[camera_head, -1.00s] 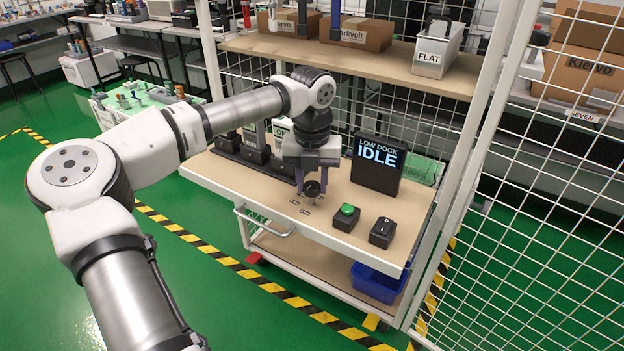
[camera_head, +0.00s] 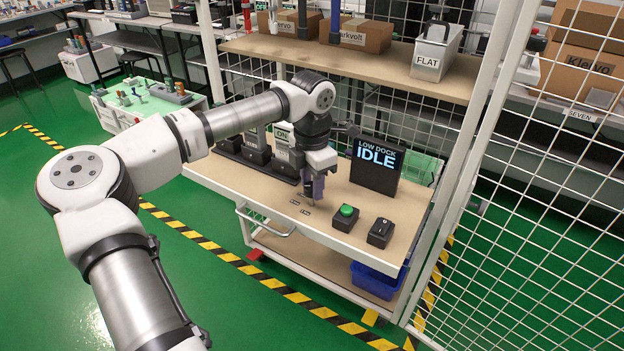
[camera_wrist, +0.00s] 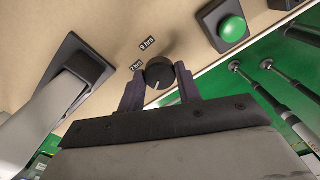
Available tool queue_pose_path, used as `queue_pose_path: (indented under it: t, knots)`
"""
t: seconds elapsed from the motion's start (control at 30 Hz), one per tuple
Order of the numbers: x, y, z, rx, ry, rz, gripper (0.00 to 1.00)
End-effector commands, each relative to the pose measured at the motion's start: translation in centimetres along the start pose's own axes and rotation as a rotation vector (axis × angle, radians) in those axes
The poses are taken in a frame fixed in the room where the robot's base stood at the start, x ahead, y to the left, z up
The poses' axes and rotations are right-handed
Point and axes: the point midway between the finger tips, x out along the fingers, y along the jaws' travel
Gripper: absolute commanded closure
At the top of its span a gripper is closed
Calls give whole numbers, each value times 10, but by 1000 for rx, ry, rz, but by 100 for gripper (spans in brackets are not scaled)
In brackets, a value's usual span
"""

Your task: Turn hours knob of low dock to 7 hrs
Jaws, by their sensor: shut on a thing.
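The black round hours knob (camera_wrist: 160,72) stands on the tan shelf of the low dock (camera_head: 240,183). In the wrist view the fingers of my gripper (camera_wrist: 160,86) lie on either side of the knob, closed on it. A pale pointer line on the knob points down and slightly left, toward my gripper's palm. Labels "7 hrs" (camera_wrist: 137,66) and "9 hrs" (camera_wrist: 147,45) lie to the left and upper left of the knob. In the head view my gripper (camera_head: 312,198) points down over the knob and mostly hides it. The display (camera_head: 376,165) reads LOW DOCK IDLE.
A green button (camera_head: 346,212) and a black rocker switch (camera_head: 381,232) stand right of the knob. Black docks with handheld testers (camera_head: 257,148) stand to its left. An upper shelf (camera_head: 345,62) with boxes hangs above, and a white mesh fence (camera_head: 540,200) rises at right.

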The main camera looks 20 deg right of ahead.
Motion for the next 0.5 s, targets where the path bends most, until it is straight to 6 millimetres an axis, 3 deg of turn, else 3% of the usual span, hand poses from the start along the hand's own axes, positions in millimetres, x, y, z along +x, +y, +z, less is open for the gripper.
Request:
queue_pose_path:
  t: [0.5]
  knots:
    - [-2,0,1,490,-3,1,89]
